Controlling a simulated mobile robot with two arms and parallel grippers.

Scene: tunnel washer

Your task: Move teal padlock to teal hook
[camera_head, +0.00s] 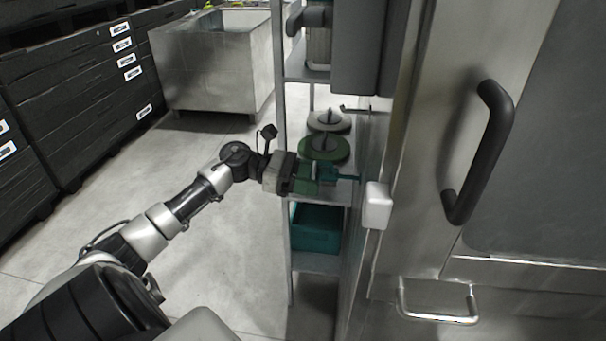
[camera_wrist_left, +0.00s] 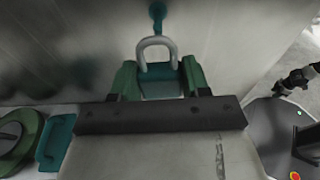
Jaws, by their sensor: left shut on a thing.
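My left gripper (camera_head: 308,180) is shut on the teal padlock, beside the metal wall at the shelf. In the left wrist view the padlock's teal body (camera_wrist_left: 160,90) sits between the green fingers, with its silver shackle (camera_wrist_left: 157,41) pointing up. The teal hook (camera_wrist_left: 157,14) is on the wall just beyond the top of the shackle. The shackle's top lies close to the hook's lower end; I cannot tell whether they touch. In the head view a teal piece (camera_head: 343,178) shows past the fingers, too small to tell apart. A dark arm part at the wrist view's right edge may be my right gripper.
A shelf rack holds a green disc (camera_head: 324,147) and a grey disc (camera_head: 329,121), with a teal bin (camera_head: 316,228) below. A white box (camera_head: 377,206) juts out right of the gripper. A steel door with a black handle (camera_head: 481,150) stands at right.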

